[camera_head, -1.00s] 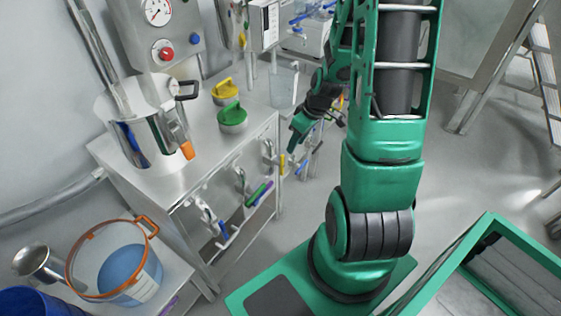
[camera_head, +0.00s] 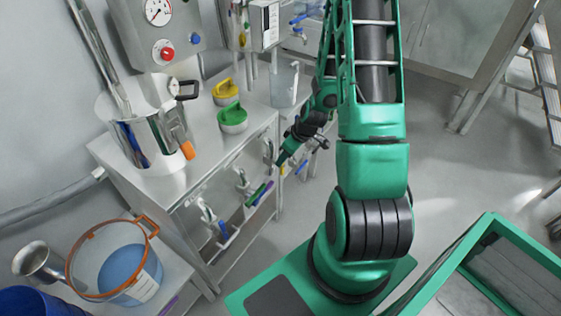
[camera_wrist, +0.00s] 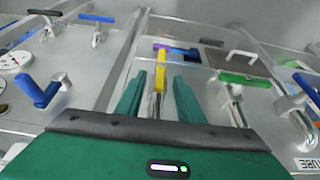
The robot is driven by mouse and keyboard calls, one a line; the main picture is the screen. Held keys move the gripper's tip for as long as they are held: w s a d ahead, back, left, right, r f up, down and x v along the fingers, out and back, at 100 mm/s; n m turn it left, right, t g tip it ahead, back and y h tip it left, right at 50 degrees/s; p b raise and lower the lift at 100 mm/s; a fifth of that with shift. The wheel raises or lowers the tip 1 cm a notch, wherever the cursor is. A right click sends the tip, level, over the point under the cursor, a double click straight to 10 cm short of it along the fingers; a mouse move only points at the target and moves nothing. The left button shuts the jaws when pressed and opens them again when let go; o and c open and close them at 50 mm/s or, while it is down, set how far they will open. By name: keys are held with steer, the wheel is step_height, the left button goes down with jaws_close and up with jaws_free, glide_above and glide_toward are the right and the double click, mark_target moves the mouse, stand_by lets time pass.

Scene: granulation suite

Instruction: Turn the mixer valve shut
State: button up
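Several pipe valves with coloured lever handles are in view; I cannot tell which one is the mixer valve. In the wrist view, a yellow handle (camera_wrist: 159,77) shows between the fingers of my gripper (camera_wrist: 160,90), which are apart. I cannot tell whether they touch it. A purple handle (camera_wrist: 172,48) is just beyond, a green handle (camera_wrist: 245,78) to the right, a blue handle (camera_wrist: 308,90) at the far right and a blue lever (camera_wrist: 40,92) at left. In the head view, my gripper (camera_head: 283,158) is beside the cabinet's right front corner.
The steel cabinet (camera_head: 180,185) carries a steel vessel (camera_head: 140,135), a yellow-handled lid (camera_head: 225,91) and a green one (camera_head: 232,119). An orange-rimmed tub (camera_head: 118,275) stands at lower left. A clear jug (camera_head: 285,85) is behind my gripper.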

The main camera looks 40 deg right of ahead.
steer(key=shift+x, duration=1.55)
jaws_close()
steer(key=shift+d, duration=0.1)
steer(key=shift+w+d+f+m+g+y, duration=0.15)
steer(key=shift+d+f+m+g+y, duration=0.5)
steer(key=shift+y, duration=1.95)
steer(key=shift+w+d+f+m+g+y, duration=0.1)
steer(key=shift+d+f+m+g+y, duration=0.5)
steer(key=shift+y, duration=2)
steer(key=shift+w+d+f+m+g+y, duration=0.25)
steer(key=shift+m+y, duration=0.7)
steer(key=shift+y, duration=1.65)
steer(key=shift+s+a+y, duration=0.1)
steer(key=shift+a+y, duration=0.05)
steer(key=shift+y, duration=0.35)
